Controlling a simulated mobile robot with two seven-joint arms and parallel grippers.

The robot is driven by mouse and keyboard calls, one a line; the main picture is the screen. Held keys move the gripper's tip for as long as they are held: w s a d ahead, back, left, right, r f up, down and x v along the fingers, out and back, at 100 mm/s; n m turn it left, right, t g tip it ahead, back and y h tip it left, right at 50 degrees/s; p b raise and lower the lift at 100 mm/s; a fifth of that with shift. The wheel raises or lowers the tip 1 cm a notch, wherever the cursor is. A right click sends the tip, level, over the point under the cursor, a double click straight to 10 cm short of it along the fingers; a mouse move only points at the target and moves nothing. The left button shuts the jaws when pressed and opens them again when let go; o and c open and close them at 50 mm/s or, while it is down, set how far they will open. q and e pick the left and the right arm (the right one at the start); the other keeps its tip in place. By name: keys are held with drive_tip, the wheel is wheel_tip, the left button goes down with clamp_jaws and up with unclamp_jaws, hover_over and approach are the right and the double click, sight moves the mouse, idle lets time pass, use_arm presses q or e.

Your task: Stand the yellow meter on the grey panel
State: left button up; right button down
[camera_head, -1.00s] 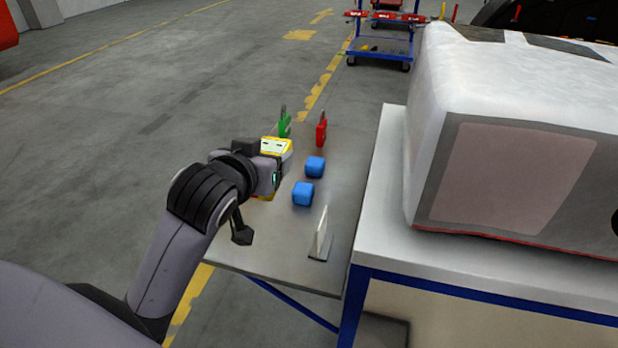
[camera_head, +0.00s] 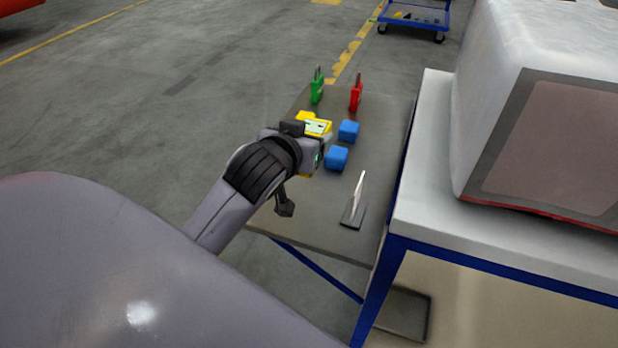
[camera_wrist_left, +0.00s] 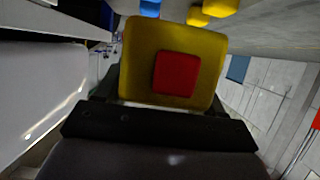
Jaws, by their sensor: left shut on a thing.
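The yellow meter (camera_head: 318,126) has a pale display face, and my left gripper (camera_head: 317,150) is shut on it. In the left wrist view the meter (camera_wrist_left: 205,55) fills the middle, with a red square on the side facing the camera. In the head view the meter is over the flat grey panel (camera_head: 318,226), left of two blue blocks. I cannot tell whether its underside touches the panel. The fingertips are mostly hidden. My right gripper is not in view.
Yellow pieces (camera_wrist_left: 198,16) lie near the meter. A white bench (camera_head: 426,190) borders the panel's right; its front part is clear.

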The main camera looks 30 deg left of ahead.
use_arm(q)
wheel_tip(320, 180, down, 10)
drive_tip(key=shift+r+b, duration=0.15)
drive_tip(key=shift+b, duration=0.7)
drive_tip(key=shift+f, duration=0.25)
drive_tip(key=o, duration=1.3)
